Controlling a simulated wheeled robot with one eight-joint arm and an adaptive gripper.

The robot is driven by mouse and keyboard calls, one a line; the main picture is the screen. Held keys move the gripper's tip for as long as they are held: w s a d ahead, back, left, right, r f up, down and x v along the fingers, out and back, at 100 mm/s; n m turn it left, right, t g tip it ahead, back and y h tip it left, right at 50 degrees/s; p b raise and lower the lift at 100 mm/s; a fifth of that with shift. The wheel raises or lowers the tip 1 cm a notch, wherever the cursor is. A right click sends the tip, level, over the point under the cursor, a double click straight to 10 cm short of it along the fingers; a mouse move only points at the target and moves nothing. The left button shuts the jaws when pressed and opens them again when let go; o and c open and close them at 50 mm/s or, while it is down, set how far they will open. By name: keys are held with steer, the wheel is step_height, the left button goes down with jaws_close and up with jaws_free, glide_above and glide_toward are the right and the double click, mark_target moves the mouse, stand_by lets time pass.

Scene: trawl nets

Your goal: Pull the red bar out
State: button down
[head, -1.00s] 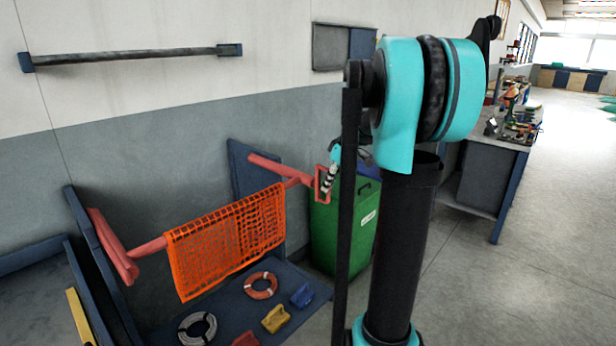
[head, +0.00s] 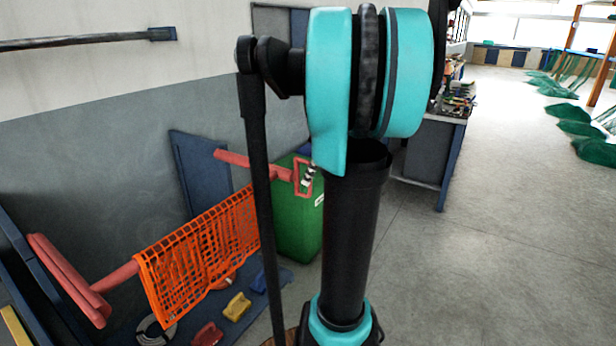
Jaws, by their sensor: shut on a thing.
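The red bar (head: 118,277) runs through the top edge of an orange net (head: 190,255), which hangs from it. A red bracket (head: 68,280) stands at its left end. At the right end is a rectangular red handle loop (head: 297,187), close to a red support arm (head: 235,160). My gripper (head: 308,176) is at this loop and shut on it. The gripper looks small, and my arm hides part of the wrist. I cannot tell from here how far the bar sits in its supports.
A green bin (head: 298,232) stands right behind the handle. Blue panels and posts (head: 190,165) frame the rack. Yellow, red and blue blocks (head: 237,306) and rings lie on the base below the net. A workbench (head: 440,150) is farther back; open floor lies to the right.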

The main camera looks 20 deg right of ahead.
steer(key=c, duration=1.6)
jaws_free()
steer(key=shift+o, duration=0.2)
steer(key=v, duration=1.2)
